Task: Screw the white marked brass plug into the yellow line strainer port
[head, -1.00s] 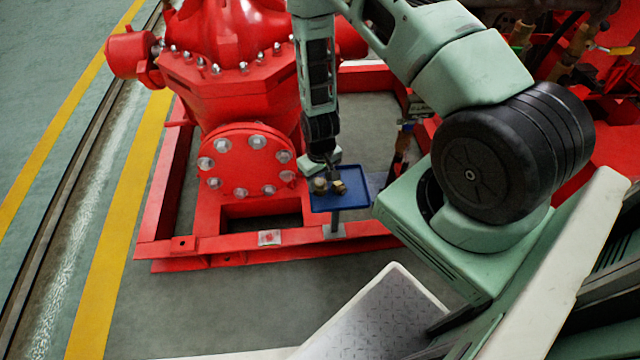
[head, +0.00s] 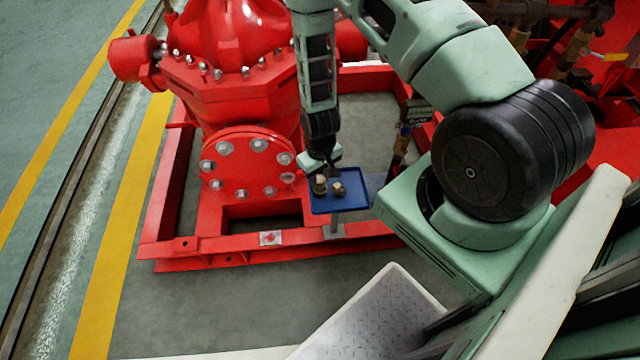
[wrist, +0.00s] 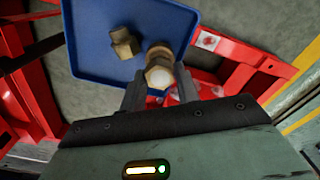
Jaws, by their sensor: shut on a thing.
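The white marked brass plug (wrist: 161,75) stands upright at the blue tray's near edge in the wrist view, its white face towards the camera. My gripper (wrist: 160,86) is shut on it, a finger on either side. In the head view the gripper (head: 321,173) is over the left plug (head: 320,187), which it partly hides. A second brass plug (wrist: 123,42), without a visible white mark, stands on the tray beside it; it also shows in the head view (head: 339,189). I cannot make out the yellow line strainer port in either view.
The small blue tray (head: 350,205) stands on a post at the red pump frame (head: 200,246). The red pump's bolted flange (head: 240,165) is close to the left of my gripper. Brass-coloured fittings and pipes (head: 575,45) are at the upper right.

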